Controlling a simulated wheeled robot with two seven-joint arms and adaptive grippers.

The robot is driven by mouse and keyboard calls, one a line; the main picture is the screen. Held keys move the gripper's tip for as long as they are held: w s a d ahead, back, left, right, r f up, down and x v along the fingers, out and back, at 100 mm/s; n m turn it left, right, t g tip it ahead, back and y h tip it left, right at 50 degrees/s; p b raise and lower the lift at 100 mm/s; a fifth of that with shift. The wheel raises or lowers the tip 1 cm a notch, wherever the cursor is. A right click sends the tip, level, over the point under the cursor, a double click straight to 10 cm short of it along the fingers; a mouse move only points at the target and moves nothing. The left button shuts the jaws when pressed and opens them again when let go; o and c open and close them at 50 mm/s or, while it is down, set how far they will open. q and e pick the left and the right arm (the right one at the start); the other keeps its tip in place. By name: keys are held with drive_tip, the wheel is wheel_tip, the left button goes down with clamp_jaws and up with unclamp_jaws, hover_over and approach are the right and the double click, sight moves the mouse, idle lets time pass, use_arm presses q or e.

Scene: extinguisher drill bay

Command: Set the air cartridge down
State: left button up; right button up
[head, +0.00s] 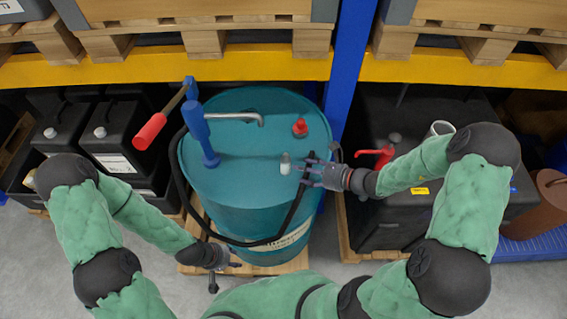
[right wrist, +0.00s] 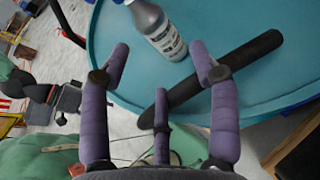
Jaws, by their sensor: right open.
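The air cartridge (head: 285,163), which I take to be the small pale bottle-like cylinder, stands on the teal drum's lid (head: 245,185). In the right wrist view it is a grey bottle (right wrist: 158,28) with a white label, beyond the fingertips. My right gripper (head: 308,172) is just right of it over the lid. Its purple fingers (right wrist: 158,62) are spread, with nothing between them; the cartridge looks clear of them. My left gripper (head: 226,272) is low in front of the drum, its fingers apart and empty.
A black hose (head: 293,208) crosses the drum's right side; it passes near my right fingers (right wrist: 225,68). A blue hand pump (head: 205,135) with a metal spout and a red cap (head: 300,127) are on the lid. A blue rack post (head: 349,60) rises behind. A red tap (head: 378,155) stands at right.

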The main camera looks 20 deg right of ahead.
sight(289, 167)
drive_tip(key=x, duration=0.8)
drive_tip(key=shift+a+r, duration=0.1)
drive_tip(key=c, duration=1.2)
drive_tip(key=shift+r, duration=0.1)
